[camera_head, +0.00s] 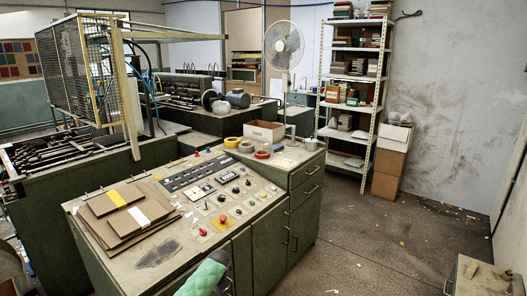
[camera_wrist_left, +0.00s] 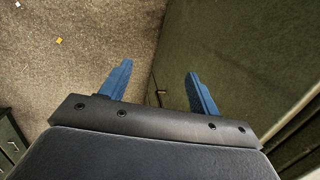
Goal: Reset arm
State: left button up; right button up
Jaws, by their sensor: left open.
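My left gripper (camera_wrist_left: 159,72) shows in the left wrist view with its two blue fingers apart. Nothing is between them. It is beside a dark green panel (camera_wrist_left: 235,50), with the speckled floor (camera_wrist_left: 75,60) beyond the fingers on the left. The left gripper cannot be made out in the head view. My right gripper is not in view. A green rounded piece at the bottom edge of the head view is cut off, and I cannot tell what it is.
A green control desk (camera_head: 150,235) fills the front middle, with brown boards (camera_head: 100,222), tape rolls and a box (camera_head: 264,132) on top. A caged machine (camera_head: 75,70) stands left. Shelves (camera_head: 340,88) and cartons (camera_head: 390,165) stand at the back. Floor (camera_head: 390,235) at right is mostly clear.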

pick_arm(q)
jog(key=s+d+f+n+h, duration=0.1)
jog(key=s+d+f, duration=0.1)
jog(key=s+f, duration=1.05)
jog(key=s+d+f+n+h, duration=0.1)
jog(key=s+d+f, duration=0.1)
jog(key=s+f, duration=1.1)
jog(key=s+a+f+n, duration=0.1)
jog(key=s+f, duration=0.2)
jog(key=s, duration=0.8)
jog(key=s+a+f+n+t, duration=0.1)
jog(key=s+f, duration=0.3)
jog(key=s, duration=0.7)
jog(key=s+a+f+n+b, duration=0.1)
jog(key=s+f, duration=0.2)
jog(key=s, duration=0.9)
jog(key=shift+a+f+t+h, duration=0.15)
jog(key=shift+f+t+h, duration=0.1)
jog(key=shift+t+h, duration=0.15)
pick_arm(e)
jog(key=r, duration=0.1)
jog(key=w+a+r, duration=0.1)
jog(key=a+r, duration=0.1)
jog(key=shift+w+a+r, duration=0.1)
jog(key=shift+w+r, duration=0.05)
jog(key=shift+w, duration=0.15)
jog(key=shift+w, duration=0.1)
